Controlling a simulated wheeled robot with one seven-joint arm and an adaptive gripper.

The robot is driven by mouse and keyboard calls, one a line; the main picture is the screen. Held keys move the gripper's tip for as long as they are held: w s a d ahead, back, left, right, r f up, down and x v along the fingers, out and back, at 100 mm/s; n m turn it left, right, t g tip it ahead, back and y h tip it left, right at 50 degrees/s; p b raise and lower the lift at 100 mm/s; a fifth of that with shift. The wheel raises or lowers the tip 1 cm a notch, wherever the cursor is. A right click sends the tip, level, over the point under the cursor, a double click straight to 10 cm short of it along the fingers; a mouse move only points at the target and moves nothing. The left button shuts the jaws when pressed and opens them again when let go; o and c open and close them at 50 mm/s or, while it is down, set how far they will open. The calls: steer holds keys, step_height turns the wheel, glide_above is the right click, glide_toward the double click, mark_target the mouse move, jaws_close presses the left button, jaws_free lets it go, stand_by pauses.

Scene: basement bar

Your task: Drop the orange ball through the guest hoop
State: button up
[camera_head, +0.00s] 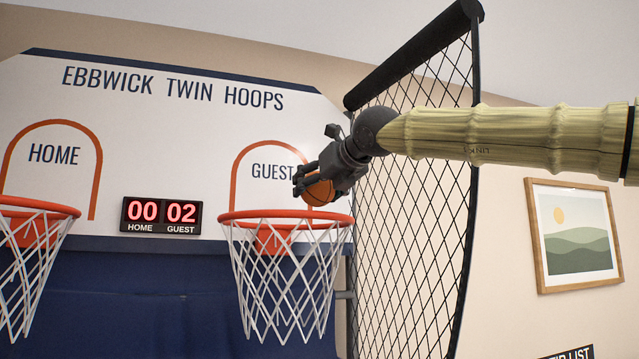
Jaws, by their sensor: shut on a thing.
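The guest hoop (286,216) is an orange rim with a white net (285,280), under the GUEST lettering on the white backboard (200,115). My gripper (316,186) reaches in from the right and is shut on the orange ball (320,191). The ball shows just above the right part of the guest rim in the picture. The fingers cover part of the ball. I cannot tell from this one view whether the ball is right over the opening. The net hangs straight and looks empty.
The home hoop (38,208) is at the left edge. A scoreboard (161,215) between the hoops reads 00 home, 02 guest. A black side net (415,220) with a padded top bar (415,52) stands close by my arm. A framed picture (574,234) hangs at right.

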steer(key=o, duration=1.1)
steer(key=shift+s, duration=0.1)
steer(key=v, duration=1.2)
stand_by(0.8)
